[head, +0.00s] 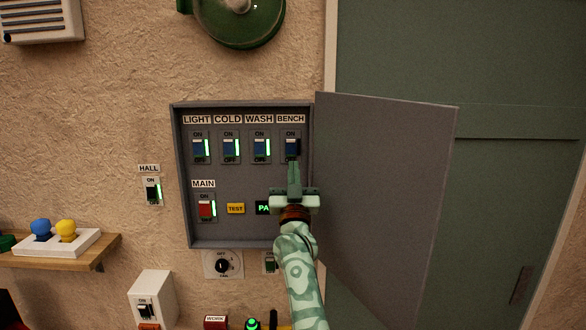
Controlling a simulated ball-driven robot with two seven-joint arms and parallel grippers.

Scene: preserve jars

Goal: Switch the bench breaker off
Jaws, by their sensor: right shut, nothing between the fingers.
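The bench breaker (291,147) is the rightmost switch in the top row of the grey breaker box (180,225), under the BENCH label (290,119). Its dark lever shows, and no green light bar shows beside it, unlike on its neighbours. Its lower edge is partly hidden by my right gripper (294,164). That gripper is shut and empty, pointing up, with its tips at or just below the breaker. I cannot tell whether they touch it. My left gripper is not in view.
Light, cold and wash breakers (230,147) and the red main switch (205,209) have lit green bars. The open box door (385,190) stands to the right of my gripper. A shelf (105,248) with blue and yellow knobs is at left.

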